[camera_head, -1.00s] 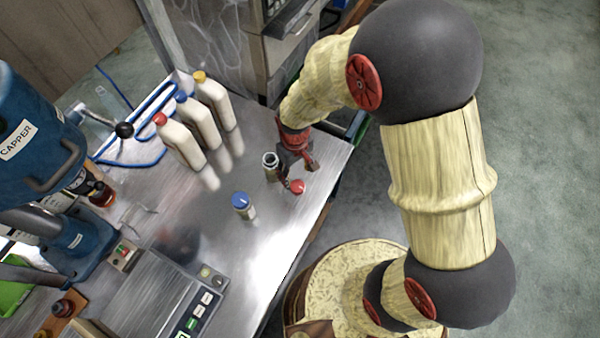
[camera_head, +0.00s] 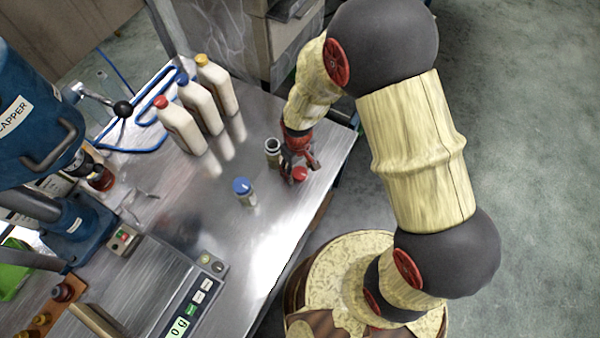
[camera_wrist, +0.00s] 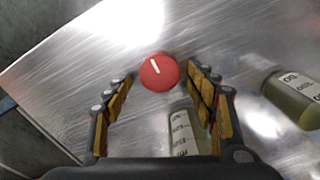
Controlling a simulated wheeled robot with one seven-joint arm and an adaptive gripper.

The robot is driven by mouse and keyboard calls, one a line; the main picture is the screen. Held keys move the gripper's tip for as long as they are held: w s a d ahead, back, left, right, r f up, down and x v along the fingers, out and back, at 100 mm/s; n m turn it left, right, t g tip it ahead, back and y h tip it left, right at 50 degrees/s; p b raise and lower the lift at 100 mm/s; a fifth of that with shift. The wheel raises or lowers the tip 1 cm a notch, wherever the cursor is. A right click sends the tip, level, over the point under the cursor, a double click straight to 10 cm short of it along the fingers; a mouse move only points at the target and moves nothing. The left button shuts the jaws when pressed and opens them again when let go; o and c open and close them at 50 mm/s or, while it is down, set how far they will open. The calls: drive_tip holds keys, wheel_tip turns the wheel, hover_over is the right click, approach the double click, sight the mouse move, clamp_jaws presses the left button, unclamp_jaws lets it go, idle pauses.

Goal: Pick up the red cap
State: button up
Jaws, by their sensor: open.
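The red cap (camera_head: 300,174) lies on the metal table near its right edge. In the wrist view the red cap (camera_wrist: 159,72) is round with a white mark on top, just ahead of and between the fingertips. My gripper (camera_head: 299,163) is low over the table at the cap. In the wrist view my gripper (camera_wrist: 160,82) is open, its two fingers apart on either side, with nothing held. An uncapped bottle (camera_head: 273,150) stands beside the gripper; a labelled bottle (camera_wrist: 184,132) shows between the fingers below the cap in the wrist view.
A blue-capped bottle (camera_head: 244,192) stands to the left. Several large white jugs (camera_head: 180,126) stand farther back. A scale (camera_head: 150,285) and a blue capper machine (camera_head: 40,140) occupy the left. The table is clear between the blue-capped bottle and the front edge.

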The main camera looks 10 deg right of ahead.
drive_tip(key=shift+c, duration=1)
drive_tip(key=c, duration=0.6)
drive_tip(key=shift+r, duration=0.1)
